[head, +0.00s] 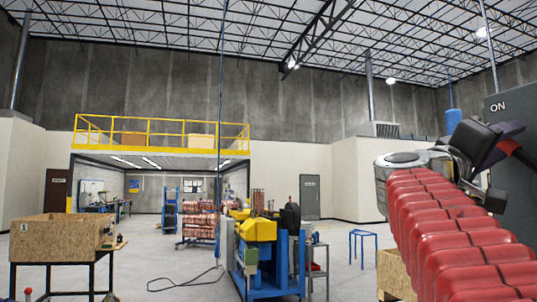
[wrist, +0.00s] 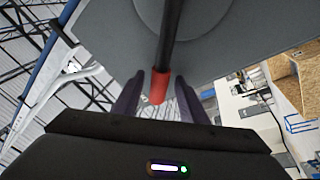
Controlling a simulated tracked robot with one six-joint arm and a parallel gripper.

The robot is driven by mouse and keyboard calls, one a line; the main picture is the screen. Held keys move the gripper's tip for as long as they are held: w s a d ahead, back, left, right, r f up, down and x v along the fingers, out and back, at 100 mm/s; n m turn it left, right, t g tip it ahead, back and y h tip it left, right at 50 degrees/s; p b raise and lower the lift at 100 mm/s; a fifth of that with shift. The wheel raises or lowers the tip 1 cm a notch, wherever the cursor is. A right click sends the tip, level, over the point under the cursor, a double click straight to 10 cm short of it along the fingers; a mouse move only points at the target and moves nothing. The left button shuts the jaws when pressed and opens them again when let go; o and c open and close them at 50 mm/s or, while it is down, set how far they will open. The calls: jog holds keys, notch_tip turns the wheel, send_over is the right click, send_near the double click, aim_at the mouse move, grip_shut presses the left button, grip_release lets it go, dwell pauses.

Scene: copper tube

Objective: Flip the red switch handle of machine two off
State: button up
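The red grip of the switch handle (head: 512,148) shows at the right edge of the head view, in front of a dark grey box (head: 497,122) lettered ON. In the wrist view the red grip (wrist: 159,86) ends a black lever coming from the grey box (wrist: 105,35). My gripper (head: 497,143) is up beside the box, at the handle. In the wrist view my gripper (wrist: 158,98) has its two dark fingers apart, one on each side of the red grip, with gaps visible. The lever's base is hidden in the head view.
A blue and yellow machine (head: 258,240) stands in the middle of the floor. Wooden crates stand at left (head: 62,238) and behind my red-sleeved arm (head: 395,272). A blue stand (head: 363,245) is at centre right. Open floor lies between them.

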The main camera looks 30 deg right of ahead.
jog(key=shift+d, duration=0.15)
grip_shut()
dwell(0.4)
